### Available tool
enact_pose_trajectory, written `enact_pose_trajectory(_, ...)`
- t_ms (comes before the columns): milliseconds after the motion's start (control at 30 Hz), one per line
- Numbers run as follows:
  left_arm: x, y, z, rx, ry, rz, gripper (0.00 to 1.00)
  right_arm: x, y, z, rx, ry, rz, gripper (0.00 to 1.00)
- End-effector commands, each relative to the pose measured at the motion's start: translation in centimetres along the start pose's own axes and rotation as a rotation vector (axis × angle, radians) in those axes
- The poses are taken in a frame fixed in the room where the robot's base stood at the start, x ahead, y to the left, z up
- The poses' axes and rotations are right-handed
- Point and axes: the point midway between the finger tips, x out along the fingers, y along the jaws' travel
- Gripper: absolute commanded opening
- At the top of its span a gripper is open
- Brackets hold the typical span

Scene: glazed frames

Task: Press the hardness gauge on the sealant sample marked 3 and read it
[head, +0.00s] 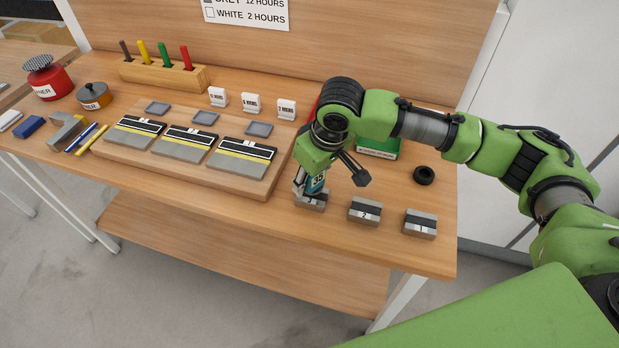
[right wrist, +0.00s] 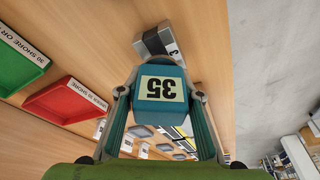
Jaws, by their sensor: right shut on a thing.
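My right gripper (head: 313,185) is shut on the hardness gauge (right wrist: 161,95), a teal block with a pale display. In the head view the gauge (head: 317,182) is right at the sealant sample marked 3 (head: 311,203), a grey block with a dark strip at the table's front edge. The contact point itself is hidden by the gripper and gauge. Part of that sample also shows in the right wrist view (right wrist: 153,44), just beyond the gauge. My left gripper is not in view.
Samples marked 2 (head: 365,211) and 1 (head: 420,223) lie to the right along the front edge. A green tray (right wrist: 18,62) and a red tray (right wrist: 65,98) carry Shore labels. A wooden board (head: 270,191) with striped panels lies left. A black ring (head: 424,175) lies right.

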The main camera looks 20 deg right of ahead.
Motion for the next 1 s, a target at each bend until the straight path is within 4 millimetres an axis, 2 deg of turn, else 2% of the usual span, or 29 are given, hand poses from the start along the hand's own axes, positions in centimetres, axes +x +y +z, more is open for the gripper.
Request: enact_pose_trajectory(1000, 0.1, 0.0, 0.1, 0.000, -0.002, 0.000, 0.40, 1.1, 0.0, 0.3, 0.000, 0.001, -0.001, 0.18)
